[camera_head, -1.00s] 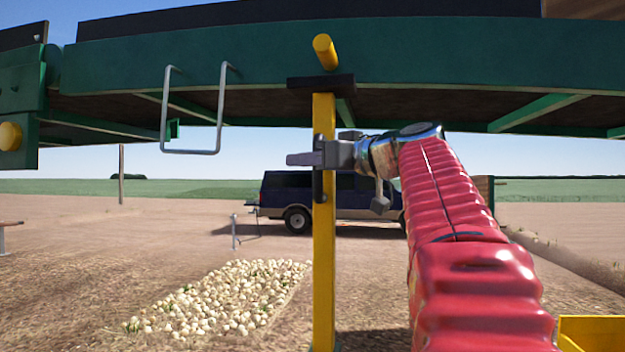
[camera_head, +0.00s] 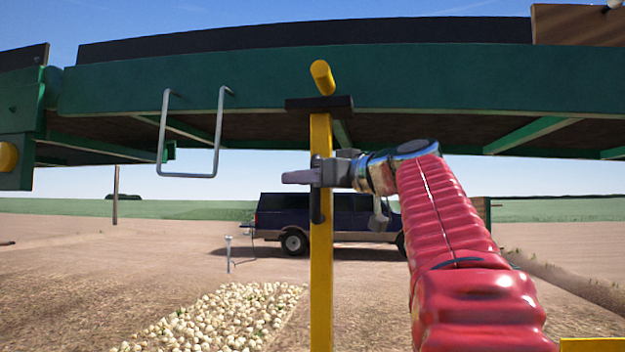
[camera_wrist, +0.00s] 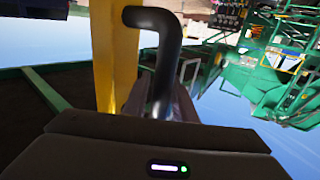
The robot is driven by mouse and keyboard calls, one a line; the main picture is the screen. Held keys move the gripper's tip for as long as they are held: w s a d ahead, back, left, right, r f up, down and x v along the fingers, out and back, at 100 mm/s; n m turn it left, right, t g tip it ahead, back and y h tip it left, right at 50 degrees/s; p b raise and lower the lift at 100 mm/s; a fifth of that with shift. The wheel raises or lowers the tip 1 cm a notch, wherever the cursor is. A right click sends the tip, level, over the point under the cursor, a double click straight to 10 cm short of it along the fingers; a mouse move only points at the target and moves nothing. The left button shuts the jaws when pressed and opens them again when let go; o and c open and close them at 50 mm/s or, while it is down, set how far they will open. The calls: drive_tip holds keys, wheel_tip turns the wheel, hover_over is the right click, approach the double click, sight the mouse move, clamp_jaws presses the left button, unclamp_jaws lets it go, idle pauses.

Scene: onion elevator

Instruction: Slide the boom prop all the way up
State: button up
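The boom prop is a yellow upright post (camera_head: 321,260) in the middle of the head view. Its black top plate (camera_head: 319,103) is up against the underside of the green boom (camera_head: 450,85), with no gap that I can make out. A black bent handle (camera_head: 317,205) sits on the post's side; it also shows large in the wrist view (camera_wrist: 160,45). My gripper (camera_head: 316,175) reaches in from the right at the handle, below the plate. In the wrist view the handle runs between my fingers (camera_wrist: 160,105), which look closed on it.
A yellow peg (camera_head: 322,77) sticks out of the boom above the plate. A grey wire loop (camera_head: 190,172) hangs from the boom to the left. An onion pile (camera_head: 225,320) lies on the ground, and a dark blue car (camera_head: 290,225) stands behind the post.

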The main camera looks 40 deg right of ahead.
drive_tip(key=s+d, duration=0.2)
drive_tip(key=s, duration=1.1)
drive_tip(key=shift+s, duration=0.3)
idle(0.3)
drive_tip(key=w+a+f+m+g+y, duration=0.1)
drive_tip(key=w+a+f+y, duration=0.15)
drive_tip(key=a, duration=0.75)
drive_tip(key=w+a+f+m+g+y, duration=0.15)
drive_tip(key=w+a, duration=0.25)
drive_tip(key=a, duration=0.7)
drive_tip(key=s+a+f+g+h, duration=0.2)
drive_tip(key=s+f, duration=0.3)
drive_tip(key=f, duration=1.2)
drive_tip(key=s+a+f+g+h, duration=0.2)
drive_tip(key=s+f+g, duration=0.2)
drive_tip(key=f, duration=1.3)
drive_tip(key=s+a+f+g+h, duration=0.2)
drive_tip(key=s+f, duration=0.4)
drive_tip(key=f, duration=1)
drive_tip(key=shift+a+f+n+g+h, duration=0.25)
drive_tip(key=shift+f+n+g, duration=0.2)
drive_tip(key=shift+g, duration=0.4)
drive_tip(key=shift+c, duration=0.6)
